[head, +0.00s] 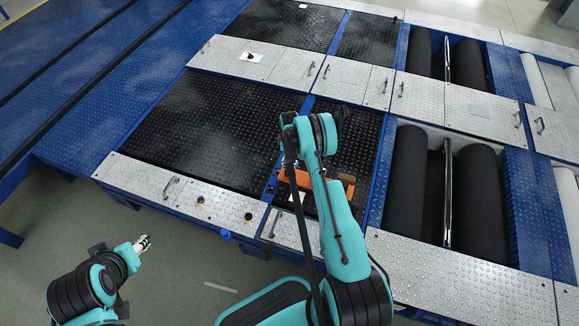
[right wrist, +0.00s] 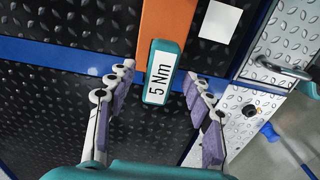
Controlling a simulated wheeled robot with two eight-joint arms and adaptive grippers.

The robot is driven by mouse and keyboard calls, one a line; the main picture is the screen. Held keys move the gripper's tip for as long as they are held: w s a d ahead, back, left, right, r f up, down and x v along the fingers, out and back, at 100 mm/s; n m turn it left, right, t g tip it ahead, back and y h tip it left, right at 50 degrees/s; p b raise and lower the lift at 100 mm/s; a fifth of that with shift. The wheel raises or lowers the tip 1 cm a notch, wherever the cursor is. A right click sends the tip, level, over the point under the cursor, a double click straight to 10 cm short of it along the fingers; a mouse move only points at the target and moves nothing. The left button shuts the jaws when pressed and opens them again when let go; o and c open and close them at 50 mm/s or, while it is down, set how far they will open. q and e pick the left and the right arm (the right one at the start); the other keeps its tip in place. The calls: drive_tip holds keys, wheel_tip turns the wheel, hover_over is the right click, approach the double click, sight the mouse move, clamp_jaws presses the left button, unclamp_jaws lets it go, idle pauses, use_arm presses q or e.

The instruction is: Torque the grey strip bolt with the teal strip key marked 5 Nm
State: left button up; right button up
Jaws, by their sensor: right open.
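The teal strip key (right wrist: 162,88) bears a white label reading 5 Nm and lies at the end of an orange strip in the right wrist view. My right gripper (right wrist: 160,76) is open, with a finger on either side of the key and visible gaps to it. In the head view my right arm hides this gripper and the key. My left gripper (head: 143,243) is at the lower left, away from the tester; its opening is too small to judge. I cannot pick out the grey strip bolt with certainty.
An orange piece (head: 300,180) shows beside my right arm on the black plate. Silver tread plates (head: 180,192) with handles and small dark knobs (head: 248,216) run along the front edge. A blue item (head: 225,234) sticks out there. Dark rollers (head: 405,185) stand at right.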

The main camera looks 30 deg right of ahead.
drive_tip(key=shift+f, duration=0.75)
drive_tip(key=shift+r, duration=0.1)
drive_tip(key=shift+c, duration=0.9)
clamp_jaws()
wheel_tip(320, 180, up, 10)
drive_tip(key=p, duration=0.4)
drive_tip(key=c, duration=0.5)
unclamp_jaws()
drive_tip(key=shift+c, duration=0.2)
clamp_jaws()
